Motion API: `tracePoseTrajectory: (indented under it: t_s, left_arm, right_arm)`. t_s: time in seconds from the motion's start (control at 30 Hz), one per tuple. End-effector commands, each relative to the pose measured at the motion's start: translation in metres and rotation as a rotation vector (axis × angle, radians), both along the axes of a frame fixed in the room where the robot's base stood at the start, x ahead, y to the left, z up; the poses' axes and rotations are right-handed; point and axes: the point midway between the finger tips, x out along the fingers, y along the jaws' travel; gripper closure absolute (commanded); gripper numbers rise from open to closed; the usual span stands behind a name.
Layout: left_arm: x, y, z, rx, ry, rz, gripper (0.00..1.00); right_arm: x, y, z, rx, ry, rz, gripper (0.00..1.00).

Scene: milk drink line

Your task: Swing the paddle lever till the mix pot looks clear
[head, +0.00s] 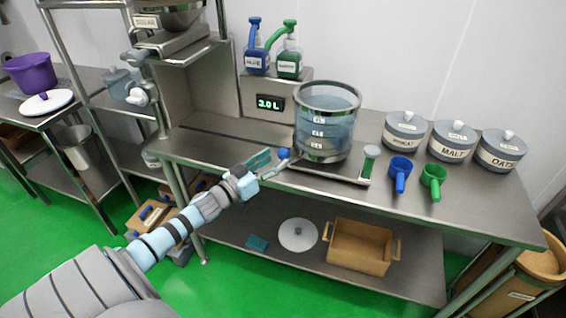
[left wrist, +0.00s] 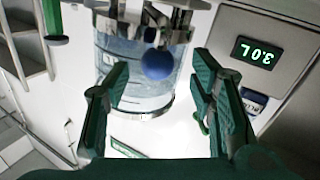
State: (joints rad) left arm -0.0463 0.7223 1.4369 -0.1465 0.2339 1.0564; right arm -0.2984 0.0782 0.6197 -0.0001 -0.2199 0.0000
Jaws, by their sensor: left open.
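The mix pot (head: 327,130) is a clear cylinder with steel bands and several level labels, standing on a steel base on the table. Its content looks pale blue and see-through; it also shows in the left wrist view (left wrist: 130,72). The paddle lever's blue ball knob (head: 284,153) sits at the pot's lower left; in the left wrist view the knob (left wrist: 158,66) appears between the two fingers. My left gripper (head: 268,161) is open, with its fingertips close to the knob. I cannot tell whether they touch it. My right gripper is not in view.
A box with a 3.0 L display (head: 270,103) carries a blue pump bottle (head: 257,61) and a green one (head: 289,64) behind the pot. The table's front right is clear.

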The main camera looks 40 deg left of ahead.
Motion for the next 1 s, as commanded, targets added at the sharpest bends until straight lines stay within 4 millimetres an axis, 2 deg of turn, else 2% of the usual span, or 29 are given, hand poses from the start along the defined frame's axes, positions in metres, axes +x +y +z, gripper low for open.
tracePoseTrajectory:
  t_s: [0.03, 0.3, 0.6, 0.67, 0.9, 0.93, 1.0]
  left_arm:
    - [0.008, -0.001, 0.007, -0.001, -0.005, 0.001, 0.5]
    - [0.042, -0.004, 0.007, -0.002, 0.0, 0.0, 0.5]
    - [0.046, -0.005, 0.005, -0.001, 0.005, -0.002, 0.5]
    - [0.046, -0.005, 0.005, -0.001, 0.005, -0.002, 0.58]
    - [0.046, -0.005, 0.005, -0.001, 0.005, -0.002, 0.96]
    - [0.046, -0.005, 0.005, -0.001, 0.005, -0.002, 1.0]
    - [0.046, -0.005, 0.005, -0.001, 0.005, -0.002, 1.0]
  right_arm:
    - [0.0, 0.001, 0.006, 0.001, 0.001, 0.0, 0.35]
    - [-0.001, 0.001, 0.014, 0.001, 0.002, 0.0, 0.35]
    - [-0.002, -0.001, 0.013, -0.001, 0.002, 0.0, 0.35]
    - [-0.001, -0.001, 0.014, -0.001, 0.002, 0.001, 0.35]
    - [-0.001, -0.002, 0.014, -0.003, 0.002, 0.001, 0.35]
    - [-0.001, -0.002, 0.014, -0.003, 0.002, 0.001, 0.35]
    - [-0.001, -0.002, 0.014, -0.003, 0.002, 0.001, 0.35]
